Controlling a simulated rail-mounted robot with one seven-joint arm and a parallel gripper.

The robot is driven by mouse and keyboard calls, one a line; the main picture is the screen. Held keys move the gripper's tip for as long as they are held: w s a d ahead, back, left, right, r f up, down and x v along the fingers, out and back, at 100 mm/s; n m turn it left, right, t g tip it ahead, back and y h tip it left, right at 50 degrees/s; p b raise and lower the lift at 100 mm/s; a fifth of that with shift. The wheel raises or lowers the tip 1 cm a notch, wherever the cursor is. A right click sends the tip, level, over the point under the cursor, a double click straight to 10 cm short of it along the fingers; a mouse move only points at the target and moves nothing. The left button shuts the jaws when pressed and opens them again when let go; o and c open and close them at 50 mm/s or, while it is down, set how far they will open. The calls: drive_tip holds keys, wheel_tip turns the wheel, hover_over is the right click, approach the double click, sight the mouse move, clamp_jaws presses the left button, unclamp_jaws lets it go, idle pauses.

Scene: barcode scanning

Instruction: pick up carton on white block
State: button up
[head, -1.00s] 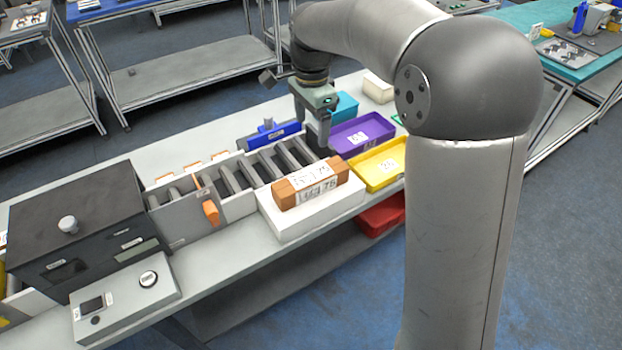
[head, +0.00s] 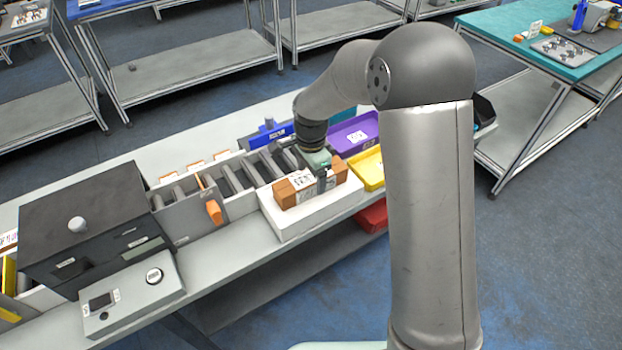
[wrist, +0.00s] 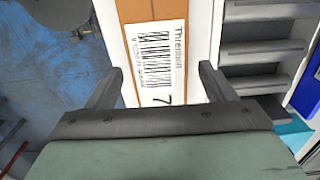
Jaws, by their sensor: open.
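The orange-brown carton (head: 292,190) with white labels lies on the white block (head: 290,226) in the head view. My gripper (head: 323,182) is low over the carton's right part, with a finger showing in front of its near side. In the wrist view, my gripper (wrist: 162,85) is open, its two fingers on either side of the carton (wrist: 135,10). A barcode label faces the camera between the fingers. The white block (wrist: 107,20) shows beside the carton. I cannot tell whether the fingers touch the carton.
A roller conveyor (head: 232,178) runs behind and left of the block, leading to a dark box machine (head: 85,215). A purple tray (head: 352,137) and yellow tray (head: 370,168) stand to the right. A red bin (head: 372,217) sits below. A control box (head: 130,292) is front left.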

drive_tip(key=shift+f, duration=0.6)
drive_tip(key=c, duration=1.4)
drive_tip(key=shift+r, duration=0.1)
